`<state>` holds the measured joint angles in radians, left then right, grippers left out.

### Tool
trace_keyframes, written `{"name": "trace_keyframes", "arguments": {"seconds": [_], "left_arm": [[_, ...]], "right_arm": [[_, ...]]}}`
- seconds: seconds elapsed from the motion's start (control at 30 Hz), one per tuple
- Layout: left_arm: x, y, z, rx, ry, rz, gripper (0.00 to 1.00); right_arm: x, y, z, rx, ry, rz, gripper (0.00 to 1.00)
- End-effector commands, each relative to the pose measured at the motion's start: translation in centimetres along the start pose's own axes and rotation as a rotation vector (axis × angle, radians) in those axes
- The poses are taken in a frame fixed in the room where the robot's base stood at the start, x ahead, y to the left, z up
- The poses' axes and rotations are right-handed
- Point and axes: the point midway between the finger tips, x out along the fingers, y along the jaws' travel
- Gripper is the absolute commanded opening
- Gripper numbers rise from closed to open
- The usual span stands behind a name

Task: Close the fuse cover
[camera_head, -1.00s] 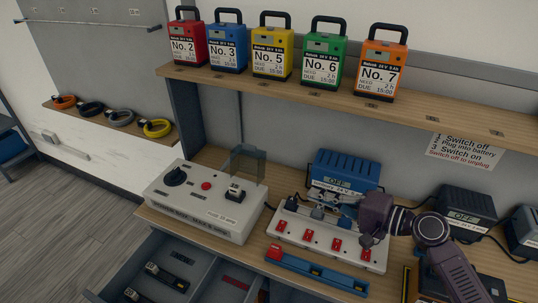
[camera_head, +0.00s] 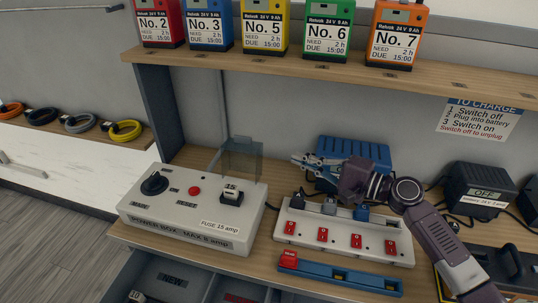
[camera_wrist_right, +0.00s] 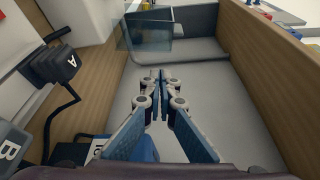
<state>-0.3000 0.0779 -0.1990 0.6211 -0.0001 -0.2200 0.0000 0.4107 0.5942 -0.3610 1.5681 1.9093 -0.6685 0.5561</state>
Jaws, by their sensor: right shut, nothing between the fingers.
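The clear fuse cover (camera_head: 242,160) stands open, upright behind the fuse (camera_head: 231,193) on the white power box (camera_head: 180,222). It also shows in the right wrist view (camera_wrist_right: 150,48), ahead of the fingers and slightly left. My right gripper (camera_head: 296,160) is shut and empty, pointing left. In the head view its tips are to the right of the cover, with a visible gap. The shut fingers also show in the right wrist view (camera_wrist_right: 160,76). My left gripper is not in view.
A white power strip (camera_head: 345,241) with red switches lies below my right arm. A blue charger (camera_head: 352,152) stands behind the arm. The shelf (camera_head: 330,80) with several numbered batteries runs above. A black charger (camera_head: 480,190) stands at right. An open drawer is below the box.

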Motion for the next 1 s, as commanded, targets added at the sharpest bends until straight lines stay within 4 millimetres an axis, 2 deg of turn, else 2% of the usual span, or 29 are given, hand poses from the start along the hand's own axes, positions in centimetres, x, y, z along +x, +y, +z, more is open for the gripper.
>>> {"name": "trace_keyframes", "arguments": {"seconds": [0.17,0.4,0.6,0.77,1.0], "left_arm": [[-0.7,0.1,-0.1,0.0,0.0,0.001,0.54],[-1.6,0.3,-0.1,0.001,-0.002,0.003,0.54],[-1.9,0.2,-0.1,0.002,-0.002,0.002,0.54],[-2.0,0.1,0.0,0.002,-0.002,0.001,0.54],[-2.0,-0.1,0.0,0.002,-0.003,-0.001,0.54]], "right_arm": [[2.0,-0.4,0.1,0.001,-0.001,-0.003,0.0],[6.5,-0.4,0.1,0.001,-0.001,-0.003,0.0],[9.1,-0.1,0.1,0.0,0.0,-0.001,0.0],[9.8,-0.1,0.0,-0.001,0.001,0.0,0.0],[9.9,0.0,0.0,-0.001,0.0,0.0,0.0]]}}
